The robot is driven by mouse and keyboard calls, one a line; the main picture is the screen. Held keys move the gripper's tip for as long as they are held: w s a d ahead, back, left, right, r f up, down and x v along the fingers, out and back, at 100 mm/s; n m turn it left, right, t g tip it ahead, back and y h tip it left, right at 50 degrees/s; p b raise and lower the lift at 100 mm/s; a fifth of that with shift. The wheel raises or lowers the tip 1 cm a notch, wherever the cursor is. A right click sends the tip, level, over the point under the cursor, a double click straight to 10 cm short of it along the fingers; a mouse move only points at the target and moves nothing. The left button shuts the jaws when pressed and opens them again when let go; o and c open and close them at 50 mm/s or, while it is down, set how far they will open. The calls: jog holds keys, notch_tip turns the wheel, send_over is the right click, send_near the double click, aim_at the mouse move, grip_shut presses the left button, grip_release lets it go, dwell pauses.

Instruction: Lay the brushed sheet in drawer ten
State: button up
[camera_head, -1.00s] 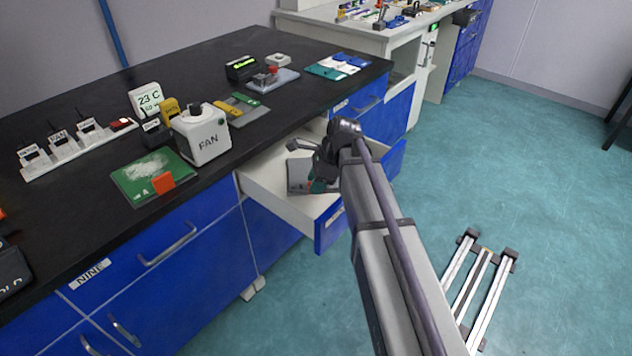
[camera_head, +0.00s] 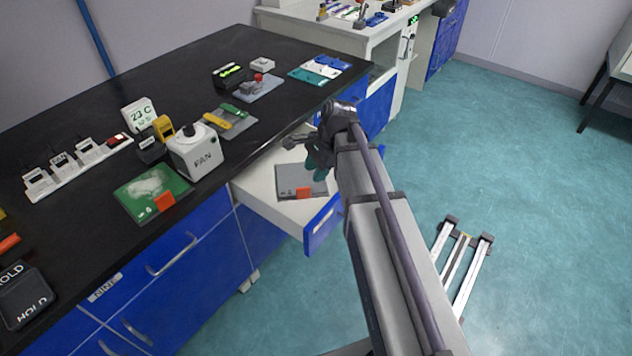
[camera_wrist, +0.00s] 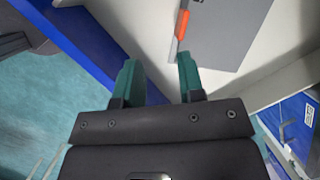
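A grey sheet (camera_head: 298,180) with an orange tab (camera_head: 303,194) lies flat in an open white-lined drawer (camera_head: 262,196) with a blue front. In the wrist view the grey sheet (camera_wrist: 228,32) and its orange tab (camera_wrist: 183,24) show at the top, beyond the fingers. My gripper (camera_wrist: 158,75) has two green fingers, spread apart with nothing between them. In the head view my gripper (camera_head: 317,170) is over the drawer's right part, beside the sheet and apart from it. The arm hides the drawer's right side.
A closed drawer labelled NINE (camera_head: 104,287) is at the left. A rail frame (camera_head: 462,262) stands on the open floor.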

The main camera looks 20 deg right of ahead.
jog(key=s+a+n+h, duration=0.1)
jog(key=s+n, duration=0.3)
jog(key=n, duration=0.1)
jog(key=s+a+n+h, duration=0.1)
jog(key=s+a+n, duration=0.1)
jog(key=s+n, duration=0.3)
jog(key=s+a+n+h, duration=0.1)
jog(key=s+n, duration=0.3)
jog(key=n, duration=0.1)
jog(key=shift+s+a+f+g, duration=0.2)
jog(key=shift+f+g, duration=0.1)
jog(key=shift+f, duration=0.1)
jog(key=shift+s+n+h, duration=0.1)
jog(key=shift+n+h, duration=0.2)
jog(key=shift+n, duration=0.1)
